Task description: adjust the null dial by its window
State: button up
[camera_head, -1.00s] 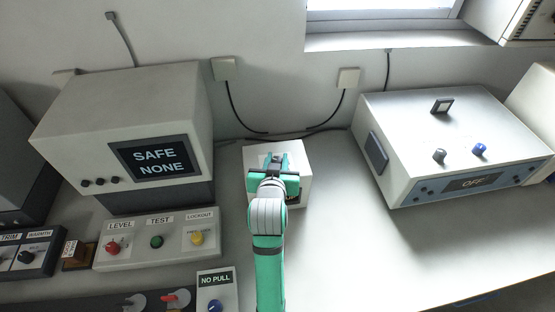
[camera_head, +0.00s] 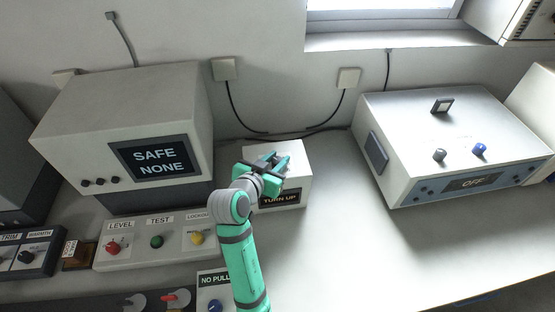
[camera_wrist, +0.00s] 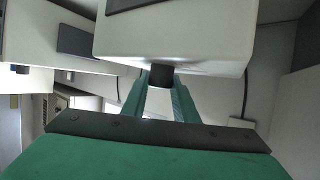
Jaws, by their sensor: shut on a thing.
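A small white box (camera_head: 293,150) stands against the wall in the middle of the bench. Its dark front window (camera_head: 281,197) reads TURN UP, partly behind my wrist. My gripper (camera_head: 274,162) is over the top of this box, its green fingers shut. In the wrist view the box (camera_wrist: 175,35) fills the upper middle, and the fingers (camera_wrist: 160,85) close on a dark knob (camera_wrist: 161,74) on its face, which I take to be the null dial. In the head view the knob is hidden by the gripper, and no pointer mark on it shows.
Left stands a large grey unit with a screen (camera_head: 157,158) reading SAFE NONE. Before it is a panel (camera_head: 160,255) with LEVEL, TEST and LOCKOUT controls, and a NO PULL box (camera_head: 218,280). Right is a big box with an OFF screen (camera_head: 472,183). Bench (camera_head: 345,240) between is clear.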

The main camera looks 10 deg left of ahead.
jog(key=o, duration=1.1)
jog(key=shift+c, duration=0.2)
jog(key=v, duration=1)
jog(key=shift+s, duration=0.35)
jog(key=shift+a+r, duration=0.1)
jog(key=shift+r, duration=0.05)
